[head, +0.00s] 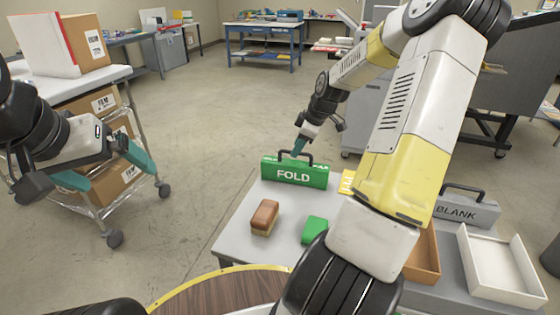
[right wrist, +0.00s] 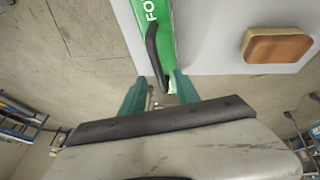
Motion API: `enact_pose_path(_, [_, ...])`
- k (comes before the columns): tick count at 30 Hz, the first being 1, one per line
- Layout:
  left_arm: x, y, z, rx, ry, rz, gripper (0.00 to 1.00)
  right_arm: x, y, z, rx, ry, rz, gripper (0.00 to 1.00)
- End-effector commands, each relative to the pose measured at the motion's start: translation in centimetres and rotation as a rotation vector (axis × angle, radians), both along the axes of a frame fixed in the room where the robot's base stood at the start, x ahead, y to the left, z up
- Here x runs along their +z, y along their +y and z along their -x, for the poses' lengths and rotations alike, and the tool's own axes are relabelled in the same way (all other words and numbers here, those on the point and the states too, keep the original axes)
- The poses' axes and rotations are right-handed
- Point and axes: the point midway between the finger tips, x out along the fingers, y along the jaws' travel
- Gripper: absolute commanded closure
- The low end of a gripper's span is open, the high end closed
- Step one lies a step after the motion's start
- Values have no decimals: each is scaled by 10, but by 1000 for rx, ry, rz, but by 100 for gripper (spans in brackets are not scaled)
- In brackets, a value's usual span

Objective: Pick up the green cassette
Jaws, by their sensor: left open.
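The green cassette (head: 294,174) is an upright panel marked FOLD with a black handle on top. It stands at the far edge of the light grey table. The right wrist view shows part of its face (right wrist: 135,12) and its dark handle (right wrist: 157,52). My right gripper (head: 298,151) is at the handle in the head view. In the right wrist view its teal fingers (right wrist: 158,84) are apart, with the handle's end between them; whether they touch it I cannot tell. My left gripper (head: 125,186) is open and empty at the left, away from the table.
A brown block (head: 264,216) and a green block (head: 314,230) lie on the table. A yellow panel (head: 347,182), a grey BLANK cassette (head: 468,209) and a white tray (head: 498,268) stand to the right. A cart with boxes (head: 75,83) stands left.

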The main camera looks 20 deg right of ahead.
Motion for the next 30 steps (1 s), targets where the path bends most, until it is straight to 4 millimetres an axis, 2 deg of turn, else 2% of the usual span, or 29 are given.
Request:
enact_pose_path(3, [0,0,0,0,0,0,0,-20,1,-5,2,4,-3,62])
enact_pose_path(7, [0,0,0,0,0,0,0,-34,5,-11,2,2,-2,62])
enact_pose_path(16, [0,0,0,0,0,0,0,-37,5,-13,0,0,0,62])
enact_pose_path(22, [0,0,0,0,0,0,0,-37,5,-13,0,0,0,100])
enact_pose_path(30, [0,0,0,0,0,0,0,-37,5,-13,-1,0,0,100])
